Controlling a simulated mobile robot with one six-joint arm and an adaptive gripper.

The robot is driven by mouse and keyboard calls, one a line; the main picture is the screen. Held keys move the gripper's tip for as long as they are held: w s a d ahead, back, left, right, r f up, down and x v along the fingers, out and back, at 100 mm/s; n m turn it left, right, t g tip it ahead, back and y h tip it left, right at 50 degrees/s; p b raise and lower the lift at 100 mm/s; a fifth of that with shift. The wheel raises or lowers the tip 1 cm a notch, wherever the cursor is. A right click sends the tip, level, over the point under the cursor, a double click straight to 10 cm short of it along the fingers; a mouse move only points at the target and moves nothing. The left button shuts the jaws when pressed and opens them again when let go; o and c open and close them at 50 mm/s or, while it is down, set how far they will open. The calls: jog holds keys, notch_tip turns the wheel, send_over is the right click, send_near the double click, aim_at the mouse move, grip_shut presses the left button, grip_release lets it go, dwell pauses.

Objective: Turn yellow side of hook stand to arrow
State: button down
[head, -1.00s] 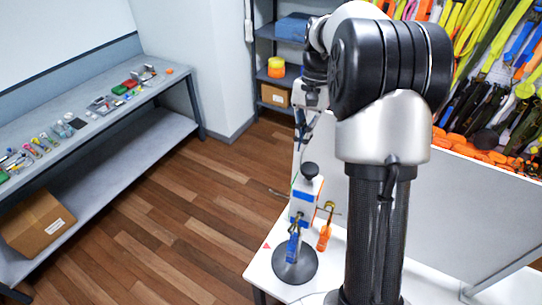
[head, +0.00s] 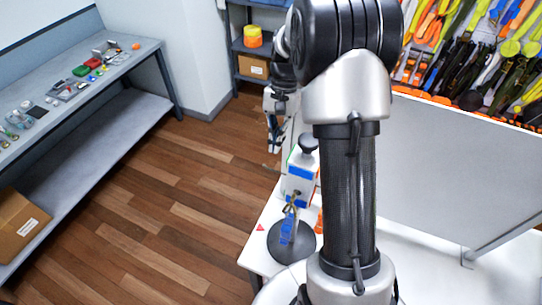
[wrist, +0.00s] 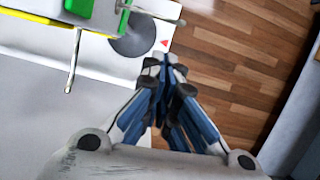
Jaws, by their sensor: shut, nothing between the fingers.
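The hook stand (head: 299,180) stands on the white table, with a black knob on top and a round dark base (head: 275,243). In the head view its near face is white and blue, with a blue strap hanging from a hook. In the wrist view the stand's top (wrist: 80,8) shows at upper left, with a green side, a thin yellow edge and a metal hook rod. The red arrow (head: 261,227) lies on the table left of the base; it also shows in the wrist view (wrist: 165,42). My gripper (head: 272,150) is shut and empty, beyond and left of the stand, apart from it.
An orange strap (head: 319,222) hangs on the stand, mostly hidden by my arm. A grey panel (head: 445,160) rises along the table's right, with a strap wall behind. A workbench (head: 60,110) stands at left. Floor between it and the table is clear.

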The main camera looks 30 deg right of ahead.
jog(key=s+a+f, duration=0.2)
jog(key=s+a, duration=0.1)
jog(key=shift+a, duration=0.1)
jog(key=shift+s, duration=0.1)
dwell(0.7)
jog(key=shift+s+a+n, duration=0.15)
jog(key=shift+a+n, duration=0.15)
jog(key=s+a+n+h, duration=0.4)
jog(key=s+n, duration=0.7)
jog(key=n, duration=0.4)
jog(key=shift+s+a+n+g+h+p, duration=0.3)
jog(key=shift+a+p, duration=0.05)
jog(key=shift+a, duration=0.1)
dwell(0.6)
